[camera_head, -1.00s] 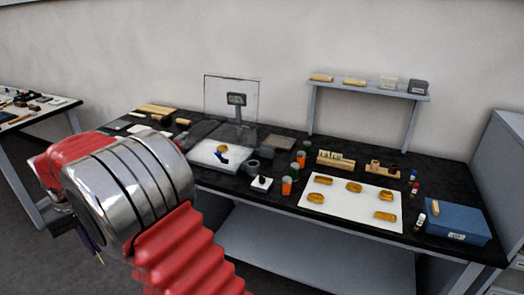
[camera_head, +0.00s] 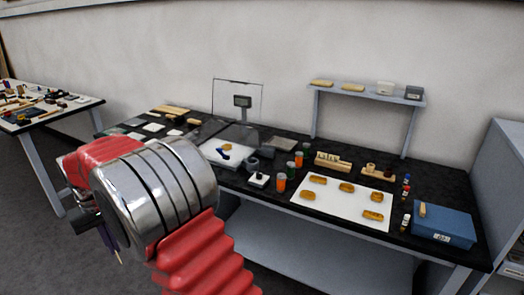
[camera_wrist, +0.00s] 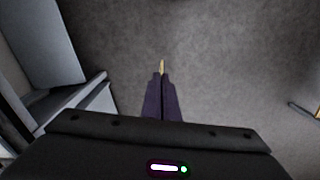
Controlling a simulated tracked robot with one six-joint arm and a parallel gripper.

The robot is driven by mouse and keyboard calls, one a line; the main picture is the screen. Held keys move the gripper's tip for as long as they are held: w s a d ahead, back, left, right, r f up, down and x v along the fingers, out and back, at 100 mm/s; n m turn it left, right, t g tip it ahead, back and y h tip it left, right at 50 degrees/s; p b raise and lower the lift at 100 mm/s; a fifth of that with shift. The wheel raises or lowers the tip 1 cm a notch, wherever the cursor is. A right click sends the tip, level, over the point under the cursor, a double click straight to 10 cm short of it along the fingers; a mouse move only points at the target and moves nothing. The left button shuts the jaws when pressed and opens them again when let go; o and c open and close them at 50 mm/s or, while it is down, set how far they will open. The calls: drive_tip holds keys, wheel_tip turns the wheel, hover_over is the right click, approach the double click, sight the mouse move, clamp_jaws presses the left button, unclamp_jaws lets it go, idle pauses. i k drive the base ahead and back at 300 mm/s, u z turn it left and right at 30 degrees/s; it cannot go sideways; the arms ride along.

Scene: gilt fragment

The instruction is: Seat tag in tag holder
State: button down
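My gripper (camera_head: 117,252) hangs at the left of the head view, over the floor in front of the bench. In the wrist view its dark purple fingers (camera_wrist: 162,76) are closed together on a thin tan piece, apparently the tag (camera_wrist: 162,66), whose tip sticks out past them. A pale wooden block with small upright pieces, probably the tag holder (camera_head: 333,164), stands on the black bench behind the white sheet, well to the right of my gripper. Its slots are too small to make out.
The black bench (camera_head: 282,209) carries a white sheet (camera_head: 322,206) with several gilt pieces, orange jars (camera_head: 281,182), a scale (camera_head: 216,158) and a blue box (camera_head: 443,227). A shelf (camera_head: 368,94) stands behind. A second table (camera_head: 60,108) is at left. The floor below my gripper looks clear.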

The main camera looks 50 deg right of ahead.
sight(267, 147)
drive_tip(key=z, duration=0.6)
drive_tip(key=i, duration=0.8)
drive_tip(key=z, duration=0.25)
